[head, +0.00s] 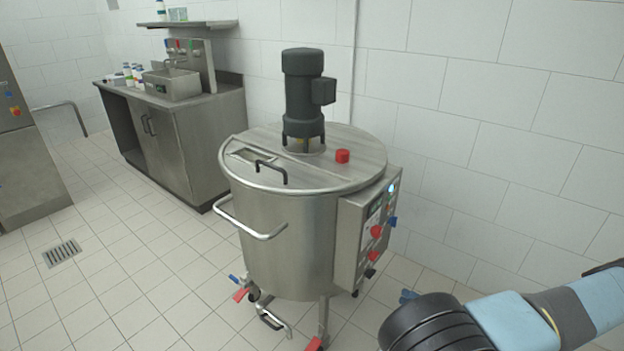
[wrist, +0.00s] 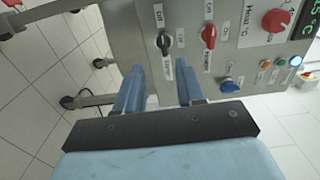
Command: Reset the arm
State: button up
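My arm reaches in from the lower right of the head view, in front of the steel tank (head: 290,235). Only a blue tip of my gripper (head: 408,296) shows there, beyond the black wrist. In the wrist view my gripper (wrist: 160,72) has its two blue fingers apart, with nothing between them. Beyond the fingertips is the tank's control panel (wrist: 185,15). A black knob (wrist: 164,43) stands just past the gap, a red knob (wrist: 209,36) beyond the right finger, and a blue knob (wrist: 230,85) to the right. I cannot tell whether the fingers touch anything.
A motor (head: 303,95) and a red button (head: 342,156) top the tank. A sink cabinet (head: 165,140) stands behind left. The tiled wall is close behind; the floor at left is clear around a drain (head: 62,252).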

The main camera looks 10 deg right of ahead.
jog(key=w+a+r+n+g+h, duration=0.25)
jog(key=a+r+g, duration=0.2)
jog(key=r, duration=0.85)
jog(key=w+a+r+n+g+h, duration=0.1)
jog(key=a+r+n+g, duration=0.3)
jog(key=r, duration=0.9)
jog(key=w+a+r+n+g+h, duration=0.1)
jog(key=a+r+n+g+h, duration=0.15)
jog(key=r+g, duration=0.7)
jog(key=s+a+r+n+t+h, duration=0.1)
jog(key=s+a+r+t+h, duration=0.15)
jog(key=a+r, duration=0.45)
jog(key=s+a+r+t+h, duration=0.1)
jog(key=s+a+r+t, duration=0.2)
jog(key=r, duration=0.9)
jog(key=s+a+r+t+h, duration=0.1)
jog(key=s+a+r+t, duration=0.3)
jog(key=s+r, duration=0.5)
jog(key=shift+s+a, duration=0.45)
jog(key=shift+s, duration=1.35)
jog(key=shift+h, duration=0.25)
